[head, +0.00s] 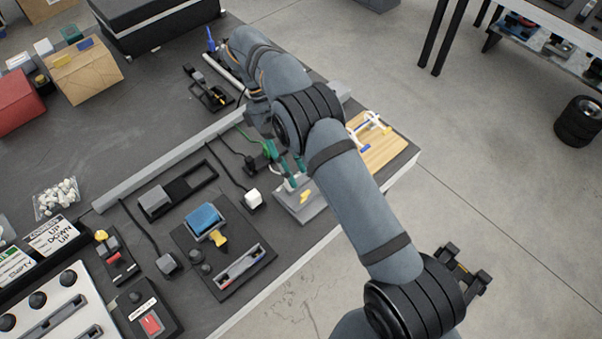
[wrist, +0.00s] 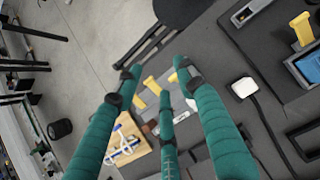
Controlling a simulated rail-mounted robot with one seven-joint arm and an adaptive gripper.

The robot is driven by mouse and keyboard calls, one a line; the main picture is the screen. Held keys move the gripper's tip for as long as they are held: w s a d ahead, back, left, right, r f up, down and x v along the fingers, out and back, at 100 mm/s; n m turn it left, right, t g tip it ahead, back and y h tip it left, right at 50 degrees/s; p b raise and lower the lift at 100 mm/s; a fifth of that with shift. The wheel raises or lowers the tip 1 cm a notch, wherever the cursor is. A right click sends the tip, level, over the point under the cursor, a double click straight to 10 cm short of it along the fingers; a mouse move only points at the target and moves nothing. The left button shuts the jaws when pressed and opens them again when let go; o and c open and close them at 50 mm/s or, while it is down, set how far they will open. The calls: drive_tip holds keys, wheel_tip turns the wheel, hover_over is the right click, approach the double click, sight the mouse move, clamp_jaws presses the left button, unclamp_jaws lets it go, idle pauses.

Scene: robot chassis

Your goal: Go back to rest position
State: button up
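My gripper (head: 292,181) has green fingers and hangs over the front right part of the dark workbench (head: 150,110), above a grey block with a yellow piece (head: 305,196). In the wrist view, the fingers of my gripper (wrist: 157,80) are spread apart with nothing held between them. The yellow piece (wrist: 152,85) shows below, between the fingers; I cannot tell the exact gap. My arm reaches from the lower right of the head view over the bench and bends down at its far end.
A wooden board with a white frame (head: 377,140) lies right of my arm, near the bench edge. A white-topped plug (head: 252,198) and a blue-topped switch panel (head: 205,220) lie left. Boxes (head: 85,72) stand at the back left. Open floor (head: 490,190) lies right.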

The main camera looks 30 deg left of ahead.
sight(304, 193)
idle(0.5)
wheel_tip(304, 193, down, 10)
drive_tip(key=shift+w+r, duration=0.1)
drive_tip(key=shift+w, duration=0.05)
idle(0.8)
